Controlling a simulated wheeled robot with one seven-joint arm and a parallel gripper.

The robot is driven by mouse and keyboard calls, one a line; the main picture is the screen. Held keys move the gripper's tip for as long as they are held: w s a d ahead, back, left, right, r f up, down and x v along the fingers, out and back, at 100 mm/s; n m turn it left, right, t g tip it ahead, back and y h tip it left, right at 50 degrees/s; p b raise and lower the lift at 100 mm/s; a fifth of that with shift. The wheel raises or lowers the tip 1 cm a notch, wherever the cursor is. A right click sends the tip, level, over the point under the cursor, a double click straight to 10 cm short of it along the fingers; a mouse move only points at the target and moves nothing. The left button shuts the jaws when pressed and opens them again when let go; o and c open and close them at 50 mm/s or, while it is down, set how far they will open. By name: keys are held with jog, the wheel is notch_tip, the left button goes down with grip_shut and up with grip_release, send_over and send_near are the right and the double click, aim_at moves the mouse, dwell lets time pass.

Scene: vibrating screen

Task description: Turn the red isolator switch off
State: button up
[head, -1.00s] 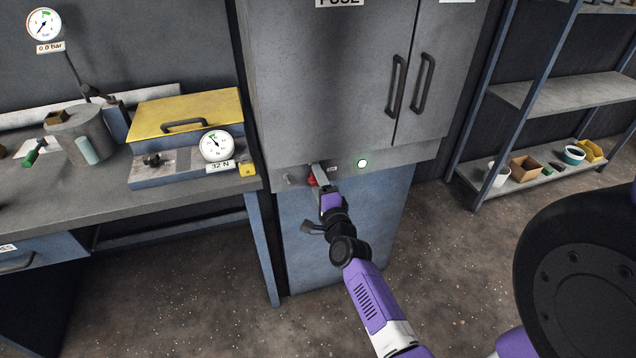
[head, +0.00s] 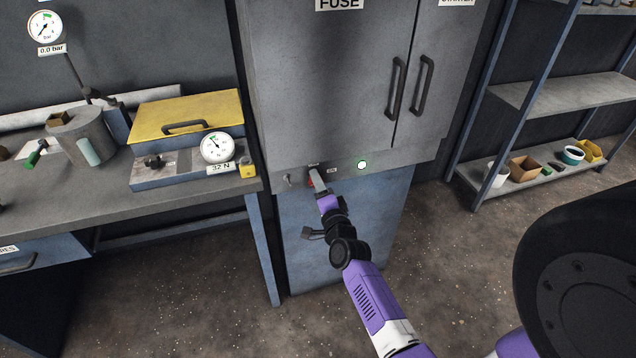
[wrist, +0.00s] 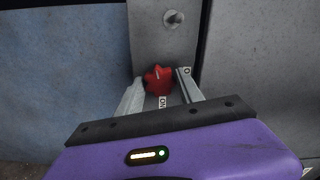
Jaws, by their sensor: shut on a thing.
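The red isolator switch (wrist: 158,80) is a lobed red knob on the grey strip below the fuse cabinet doors. My gripper (wrist: 160,86) is shut on it, one finger on each side. An "ON" label (wrist: 162,103) shows between the fingers, and an "O" label (wrist: 187,72) shows beside the right fingertip. A small pale mark is on the knob; its exact pointing is hard to tell. In the head view my gripper (head: 314,178) reaches the strip and mostly covers the red switch (head: 310,181).
A round indicator lamp (head: 362,165) is right of the switch and looks white. A small metal knob (head: 289,180) is to its left. The grey cabinet (head: 330,90) stands above. A workbench (head: 60,195) is at left, a shelf rack (head: 540,95) at right.

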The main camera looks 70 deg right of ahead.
jog(key=shift+n+p, duration=3.15)
jog(key=shift+n, duration=4.45)
jog(key=shift+f, duration=0.1)
jog(key=o, duration=1.3)
jog(key=shift+s+a, duration=0.1)
jog(key=shift+a, duration=0.05)
